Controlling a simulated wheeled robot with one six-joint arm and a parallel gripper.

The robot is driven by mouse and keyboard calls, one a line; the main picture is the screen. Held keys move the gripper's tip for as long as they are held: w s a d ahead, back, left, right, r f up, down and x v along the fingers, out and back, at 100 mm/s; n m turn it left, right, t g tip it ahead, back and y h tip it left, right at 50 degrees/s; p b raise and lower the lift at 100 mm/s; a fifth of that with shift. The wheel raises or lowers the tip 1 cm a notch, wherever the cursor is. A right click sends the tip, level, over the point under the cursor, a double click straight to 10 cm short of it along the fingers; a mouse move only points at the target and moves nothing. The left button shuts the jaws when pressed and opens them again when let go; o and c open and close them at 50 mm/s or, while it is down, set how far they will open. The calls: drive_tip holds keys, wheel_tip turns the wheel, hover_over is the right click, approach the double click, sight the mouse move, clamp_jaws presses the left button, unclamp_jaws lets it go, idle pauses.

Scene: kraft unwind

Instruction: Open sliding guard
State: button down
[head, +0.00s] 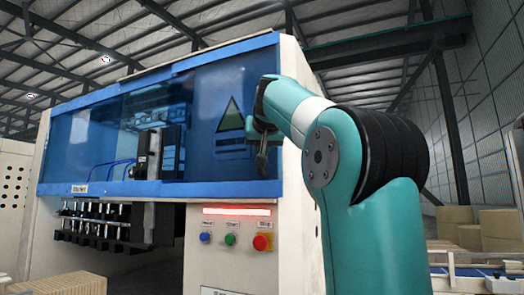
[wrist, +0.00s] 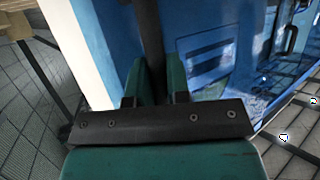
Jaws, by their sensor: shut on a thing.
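The sliding guard (head: 205,115) is a see-through blue panel with a triangle mark, on the front of a cream machine. It covers the right part of the blue front in the head view and also fills much of the wrist view (wrist: 215,50). My gripper (head: 262,132) is at the guard's right edge. In the wrist view its two green fingers (wrist: 152,82) are shut on a dark upright bar, the guard handle (wrist: 148,30). The fingers hide part of the handle; its lower end (head: 262,162) shows in the head view.
Below the guard are a red light strip (head: 237,211) and blue, green and red buttons (head: 230,239). A row of tools (head: 95,222) hangs at the left. Cartons (head: 48,285) stand front left, and brown rolls (head: 480,228) at the right.

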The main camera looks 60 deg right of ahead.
drive_tip(key=c, duration=1.4)
unclamp_jaws()
drive_tip(key=p+v, duration=0.5)
drive_tip(key=v, duration=1.2)
drive_tip(key=shift+a, duration=0.2)
drive_tip(key=shift+s, duration=0.1)
